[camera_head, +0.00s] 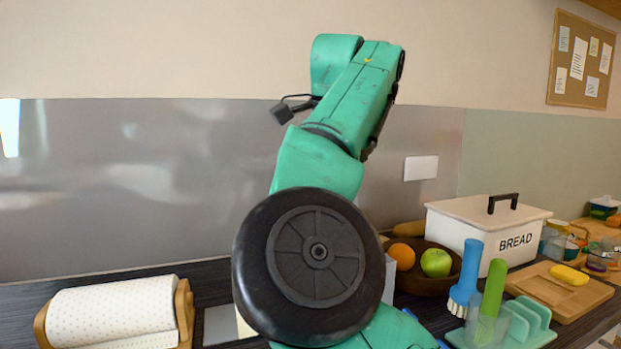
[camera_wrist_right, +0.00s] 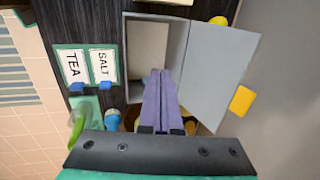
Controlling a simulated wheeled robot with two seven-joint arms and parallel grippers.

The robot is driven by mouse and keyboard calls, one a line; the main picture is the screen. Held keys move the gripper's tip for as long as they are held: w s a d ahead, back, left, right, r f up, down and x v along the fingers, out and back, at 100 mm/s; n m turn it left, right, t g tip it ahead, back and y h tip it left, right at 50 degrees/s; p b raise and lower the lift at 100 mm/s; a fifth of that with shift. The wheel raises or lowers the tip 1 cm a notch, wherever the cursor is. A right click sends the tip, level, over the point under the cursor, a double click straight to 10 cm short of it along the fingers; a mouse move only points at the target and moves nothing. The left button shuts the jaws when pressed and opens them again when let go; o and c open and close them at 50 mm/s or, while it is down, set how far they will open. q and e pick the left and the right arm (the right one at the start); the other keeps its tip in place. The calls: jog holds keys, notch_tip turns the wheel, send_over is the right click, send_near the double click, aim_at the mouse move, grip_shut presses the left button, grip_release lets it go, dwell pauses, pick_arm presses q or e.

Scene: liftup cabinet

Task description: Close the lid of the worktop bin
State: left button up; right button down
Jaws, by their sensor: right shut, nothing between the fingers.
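The worktop bin (camera_wrist_right: 148,55) shows in the right wrist view as a grey box with its opening facing the camera and a pale inside. Its grey lid (camera_wrist_right: 215,78) stands open on the right side of the opening, with a yellow tab (camera_wrist_right: 242,99) at its outer edge. My right gripper (camera_wrist_right: 160,73) has its purple fingers shut together and empty, overlapping the lower part of the opening; I cannot tell how deep they are. In the head view my green arm hides most of the bin, and no gripper shows. My left gripper is not in view.
The head view shows a paper roll (camera_head: 112,311) at left, a fruit bowl (camera_head: 424,284), a bread box (camera_head: 470,235) and brushes in a rack (camera_head: 522,325) at right. Canisters labelled tea (camera_wrist_right: 73,66) and salt (camera_wrist_right: 103,66) stand beside the bin. A grey wall panel (camera_head: 130,190) runs behind.

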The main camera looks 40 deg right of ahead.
jog(key=shift+s+a+f+b, duration=0.3)
jog(key=shift+s+f+b, duration=0.5)
jog(key=shift+b, duration=0.25)
jog(key=shift+s+a+f+b, duration=0.25)
jog(key=shift+s+f+b, duration=0.5)
jog(key=shift+b, duration=0.3)
jog(key=shift+w, duration=0.1)
